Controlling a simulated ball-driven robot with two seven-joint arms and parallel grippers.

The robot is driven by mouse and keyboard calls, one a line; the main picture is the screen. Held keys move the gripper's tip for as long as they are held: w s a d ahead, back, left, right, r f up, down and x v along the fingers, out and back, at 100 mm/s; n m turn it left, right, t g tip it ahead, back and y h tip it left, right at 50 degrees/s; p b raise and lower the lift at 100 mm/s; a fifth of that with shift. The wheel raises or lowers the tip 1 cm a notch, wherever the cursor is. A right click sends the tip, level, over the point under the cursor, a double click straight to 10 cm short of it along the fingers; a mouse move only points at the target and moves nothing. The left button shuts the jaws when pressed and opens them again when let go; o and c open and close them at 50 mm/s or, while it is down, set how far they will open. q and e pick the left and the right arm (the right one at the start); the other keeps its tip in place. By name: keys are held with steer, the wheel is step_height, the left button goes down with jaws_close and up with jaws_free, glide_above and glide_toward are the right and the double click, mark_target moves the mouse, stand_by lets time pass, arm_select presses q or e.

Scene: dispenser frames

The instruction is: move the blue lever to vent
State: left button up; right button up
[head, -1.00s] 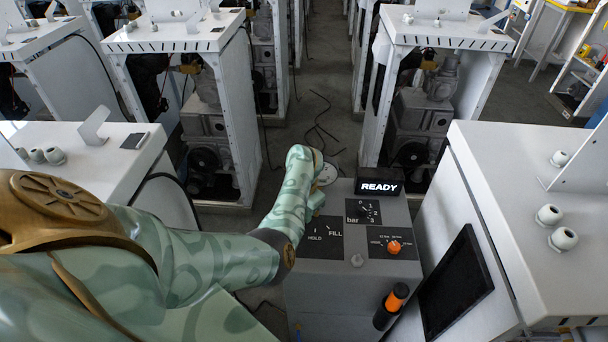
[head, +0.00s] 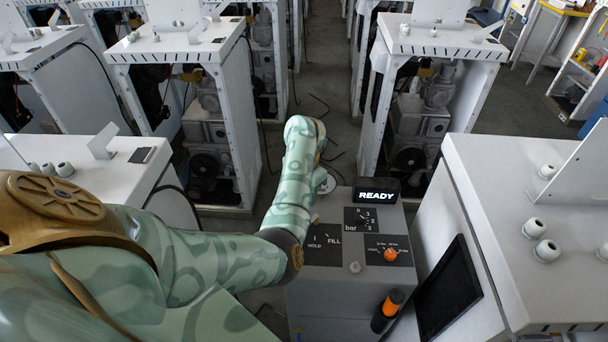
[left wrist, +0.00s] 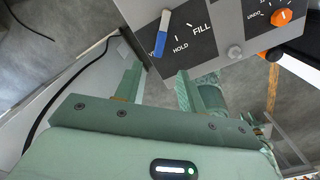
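The blue lever (left wrist: 161,37) shows in the left wrist view on the dark HOLD/FILL plate (left wrist: 183,32) of the grey control box. It is a narrow blue bar with a white end, and its blue end lies near a partly hidden label beginning with V. My left gripper (left wrist: 158,74) is open and empty, its two fingers apart just below the plate in that view. I cannot tell whether it touches anything. In the head view my left arm hides the lever and the gripper. My right gripper is in neither view.
The box carries a READY display (head: 376,196), a bar gauge (head: 369,219), an orange knob (head: 390,254) and an orange-black handle (head: 388,308). A white cabinet (head: 500,220) stands close on the right, with a dark screen (head: 450,288). Cables lie on the floor behind.

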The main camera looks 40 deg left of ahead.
arm_select(q)
steer(key=shift+r+p, duration=0.45)
steer(key=shift+r, duration=1.5)
